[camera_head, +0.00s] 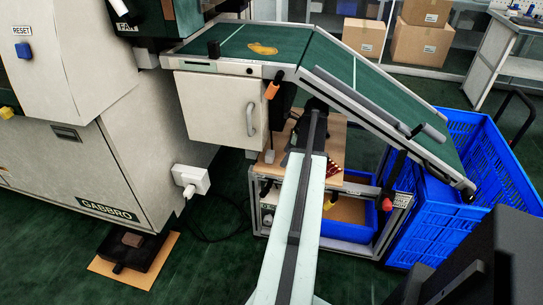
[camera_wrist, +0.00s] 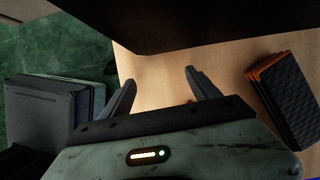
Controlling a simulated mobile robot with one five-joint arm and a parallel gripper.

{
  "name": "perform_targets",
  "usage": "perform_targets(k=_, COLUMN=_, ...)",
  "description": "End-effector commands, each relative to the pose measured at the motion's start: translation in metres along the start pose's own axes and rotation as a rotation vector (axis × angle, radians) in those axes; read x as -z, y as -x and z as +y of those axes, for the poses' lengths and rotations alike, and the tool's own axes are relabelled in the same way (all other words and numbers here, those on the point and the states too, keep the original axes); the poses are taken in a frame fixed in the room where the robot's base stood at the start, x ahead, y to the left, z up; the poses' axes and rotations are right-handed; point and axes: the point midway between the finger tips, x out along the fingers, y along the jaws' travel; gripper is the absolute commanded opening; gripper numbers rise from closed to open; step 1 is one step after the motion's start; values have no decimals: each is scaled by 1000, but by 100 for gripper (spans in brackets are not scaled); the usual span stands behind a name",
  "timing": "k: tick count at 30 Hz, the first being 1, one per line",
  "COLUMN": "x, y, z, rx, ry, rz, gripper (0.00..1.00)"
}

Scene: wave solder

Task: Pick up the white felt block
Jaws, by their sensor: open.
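A small pale block (camera_head: 270,156) sits at the left edge of the wooden shelf (camera_head: 334,130) in the head view. It may be the white felt block, but it is too small to be sure. No white block shows in the wrist view. My gripper (camera_wrist: 158,88) is open and empty, its two fingers apart over the wooden surface (camera_wrist: 150,52). In the head view my own arm covers the middle of the shelf and hides the fingers.
A black and orange ribbed thing (camera_wrist: 287,100) lies right of my fingers; a dark grey box (camera_wrist: 45,115) is at left. The green sloping conveyor (camera_head: 370,85) hangs above the shelf. A blue crate (camera_head: 490,140) stands at right. Dark green floor lies open in front.

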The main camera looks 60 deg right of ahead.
Motion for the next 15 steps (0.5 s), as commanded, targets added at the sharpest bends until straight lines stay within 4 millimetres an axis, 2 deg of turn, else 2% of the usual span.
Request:
perform_targets(k=5, x=-5, y=-2, z=0, rx=0, ry=0, rz=0, gripper=71)
perform_targets(k=12, x=-42, y=-18, z=0, rx=0, ry=2, rz=0, gripper=71)
perform_targets(k=15, x=-39, y=-32, z=0, rx=1, ry=-2, rz=0, gripper=71)
